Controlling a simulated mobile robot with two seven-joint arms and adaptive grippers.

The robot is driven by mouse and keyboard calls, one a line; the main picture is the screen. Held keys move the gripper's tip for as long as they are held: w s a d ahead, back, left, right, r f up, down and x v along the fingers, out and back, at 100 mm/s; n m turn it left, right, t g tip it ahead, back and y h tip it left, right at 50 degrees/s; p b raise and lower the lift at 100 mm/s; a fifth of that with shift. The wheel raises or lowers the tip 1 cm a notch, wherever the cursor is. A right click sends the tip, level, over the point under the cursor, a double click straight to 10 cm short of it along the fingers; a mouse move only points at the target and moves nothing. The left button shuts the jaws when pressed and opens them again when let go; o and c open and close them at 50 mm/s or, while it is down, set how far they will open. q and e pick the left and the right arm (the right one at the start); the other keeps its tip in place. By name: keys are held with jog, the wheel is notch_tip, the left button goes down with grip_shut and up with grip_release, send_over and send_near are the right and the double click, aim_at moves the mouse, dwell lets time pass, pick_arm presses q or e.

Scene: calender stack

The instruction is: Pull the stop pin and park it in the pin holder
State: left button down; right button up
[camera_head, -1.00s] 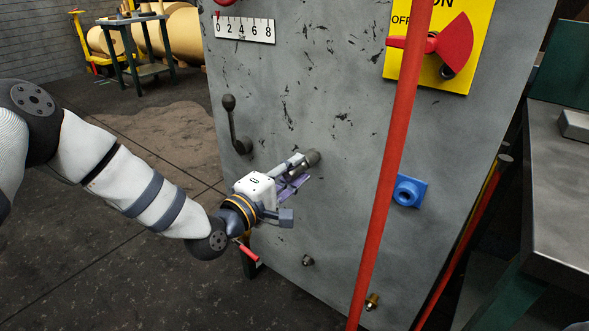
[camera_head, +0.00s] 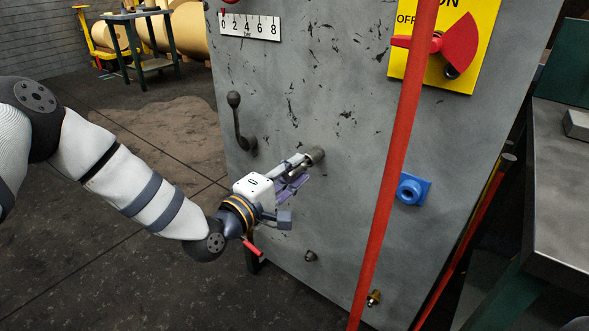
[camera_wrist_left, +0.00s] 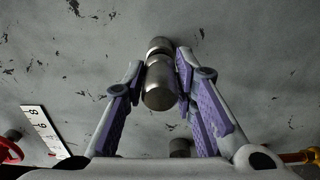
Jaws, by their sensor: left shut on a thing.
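The stop pin (camera_head: 316,155) is a grey metal cylinder at the middle of the grey panel. In the left wrist view the pin (camera_wrist_left: 160,85) has a thick round end towards me and a narrower neck towards the panel. My left gripper (camera_head: 301,173) is shut on the stop pin, with its purple-padded fingers (camera_wrist_left: 160,92) on both sides of it. Whether the pin is still seated in the panel cannot be told. The blue pin holder (camera_head: 411,189), a square plate with a round socket, is on the panel to the right of the pin. My right gripper is not in view.
A red upright bar (camera_head: 390,190) stands in front of the panel between the pin and the holder. A dark lever (camera_head: 238,122) is at upper left. A red switch handle (camera_head: 455,46) is on a yellow plate (camera_head: 410,75). A metal-topped bench (camera_head: 560,210) stands at right.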

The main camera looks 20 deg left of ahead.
aim_at(286, 176)
pick_arm(q)
jog(key=shift+s+a+p, duration=0.2)
jog(key=shift+s+p, duration=0.1)
jog(key=shift+s, duration=0.3)
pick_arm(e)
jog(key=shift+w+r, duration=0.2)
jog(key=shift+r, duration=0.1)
pick_arm(q)
jog(key=shift+p+v, duration=0.4)
jog(key=shift+v, duration=0.5)
jog(key=shift+p+v, duration=0.7)
jog(key=shift+v, duration=1.35)
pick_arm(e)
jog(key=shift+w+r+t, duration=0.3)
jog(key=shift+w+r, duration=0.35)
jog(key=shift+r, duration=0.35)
